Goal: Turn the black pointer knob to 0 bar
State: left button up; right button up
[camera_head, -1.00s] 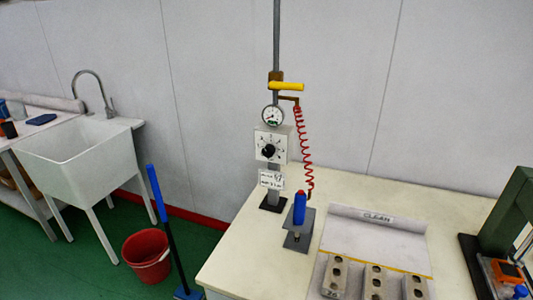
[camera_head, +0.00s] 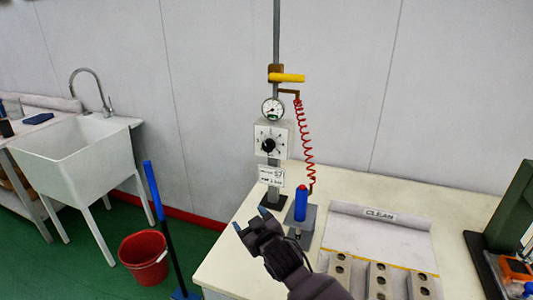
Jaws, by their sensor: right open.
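The black pointer knob (camera_head: 268,146) sits on a white square dial plate (camera_head: 283,130) on a post at the back of the table. The knob's exact pointing direction is too small to read. A round gauge (camera_head: 272,109) is above the plate, and a yellow lever (camera_head: 287,77) is above the gauge. My right gripper (camera_head: 250,222) is open and empty. It is below and in front of the knob, clear of it, over the table's left front part. My left gripper is not in view.
A blue cylinder with a red top (camera_head: 301,203) stands on a grey block just right of my gripper. A red coiled hose (camera_head: 305,140) hangs above it. A grey mat (camera_head: 380,237) with several metal moulds lies right. A red bucket (camera_head: 144,258) and sink (camera_head: 75,160) are left.

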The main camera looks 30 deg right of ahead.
jog(key=w+r+h+b, duration=0.2)
jog(key=w+r, duration=0.3)
jog(key=w, duration=0.4)
jog(key=m+g+h, duration=0.4)
jog(key=m+h, duration=0.7)
jog(key=m, duration=0.1)
send_near(267, 147)
jog(key=b+x, duration=0.1)
jog(key=x, duration=0.8)
jog(key=shift+w+d, duration=0.2)
jog(key=shift+d, duration=0.05)
jog(key=shift+c, duration=0.4)
jog(key=c, duration=0.8)
jog(key=shift+c, duration=0.2)
